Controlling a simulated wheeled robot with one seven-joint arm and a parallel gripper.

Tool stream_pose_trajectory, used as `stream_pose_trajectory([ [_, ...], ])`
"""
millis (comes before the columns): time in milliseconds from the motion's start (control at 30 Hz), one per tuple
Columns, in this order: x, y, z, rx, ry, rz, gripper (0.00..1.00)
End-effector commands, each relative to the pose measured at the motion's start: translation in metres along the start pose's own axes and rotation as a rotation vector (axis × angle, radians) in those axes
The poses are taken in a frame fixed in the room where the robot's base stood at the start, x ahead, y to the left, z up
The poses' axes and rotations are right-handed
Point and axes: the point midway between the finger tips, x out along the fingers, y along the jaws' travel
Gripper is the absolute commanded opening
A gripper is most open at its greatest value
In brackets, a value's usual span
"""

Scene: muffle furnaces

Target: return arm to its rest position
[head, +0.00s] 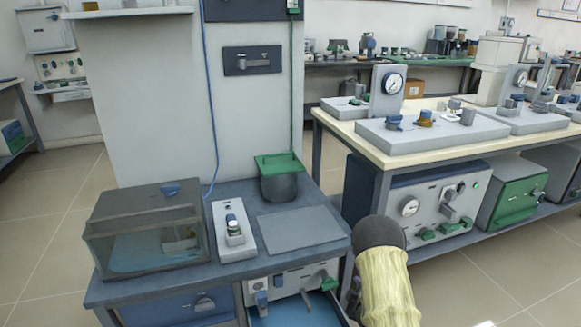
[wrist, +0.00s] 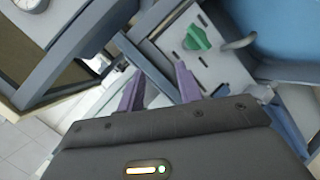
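My arm (head: 385,275) shows at the lower right of the head view as a pale yellow sleeve with a dark rounded end, beside the right edge of the near bench. My gripper is not distinguishable in the head view. In the wrist view my gripper (wrist: 160,84) has two purple fingers standing apart, with nothing visible between them. Past the fingers is a light grey panel (wrist: 170,45) with a green knob (wrist: 197,35). I cannot tell how far the fingertips are from the panel.
The near bench (head: 165,285) holds a clear-walled box (head: 145,245), a small grey device (head: 233,230), a dark pot with a green lid (head: 279,180) and a flat grey plate (head: 300,229). A control panel (head: 290,282) sits below its top. Another bench (head: 345,133) stands right. Floor shows between them.

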Motion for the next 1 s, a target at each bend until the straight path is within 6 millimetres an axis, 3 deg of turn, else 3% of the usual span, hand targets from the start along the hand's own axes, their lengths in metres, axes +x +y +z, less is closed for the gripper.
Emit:
stream_pose_trajectory([
  [100, -0.020, 0.027, -0.015, 0.122, -0.069, -0.054, 0.35],
  [400, -0.090, 0.063, -0.044, 0.430, -0.257, -0.198, 0.35],
  [700, -0.188, 0.076, -0.073, 0.720, -0.462, -0.329, 0.35],
  [1000, -0.288, 0.068, -0.093, 0.938, -0.669, -0.427, 0.35],
])
